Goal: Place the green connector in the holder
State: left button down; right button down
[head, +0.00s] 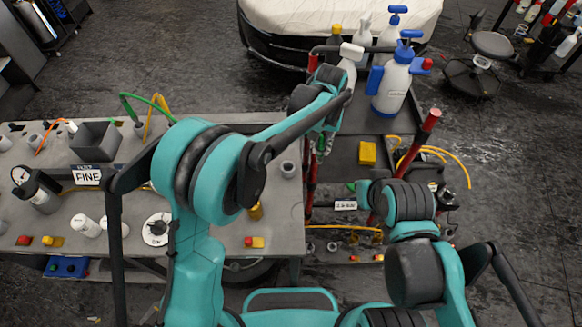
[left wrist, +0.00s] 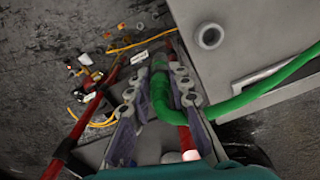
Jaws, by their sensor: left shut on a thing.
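My left gripper (head: 322,146) hangs just beyond the right edge of the grey table, over the gap beside the cart. In the left wrist view its fingers (left wrist: 157,84) are shut on the green connector (left wrist: 159,92), which joins a bent green hose (left wrist: 270,92) running off to the right. A round grey holder (left wrist: 210,36) with an open hole stands on the table corner, apart from the connector. It also shows in the head view (head: 288,168), left of and a little below the gripper. My right arm is over the cart, its gripper hidden.
The grey table (head: 275,205) carries a grey bin (head: 95,143), white bottles and more round holders at left. A cart (head: 345,160) with red posts stands right of it, holding a blue-and-white sprayer (head: 393,85) and a yellow box (head: 367,153).

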pick_arm(q)
jog(key=shift+w+a+f+b, duration=0.35)
jog(key=shift+w+a+f, duration=0.15)
jog(key=shift+a+f, duration=1.25)
jog(key=shift+w+a+f+b, duration=0.3)
jog(key=shift+w+a+f, duration=0.15)
jog(key=shift+a+f, duration=1.2)
jog(key=shift+w+a+f+b, duration=0.35)
jog(key=shift+w+a+f, duration=0.15)
jog(key=shift+a+f, duration=1.25)
jog(key=shift+d, duration=0.1)
jog(key=shift+s+f, duration=0.1)
jog(key=shift+f, duration=0.05)
jog(key=c, duration=1.4)
grip_release()
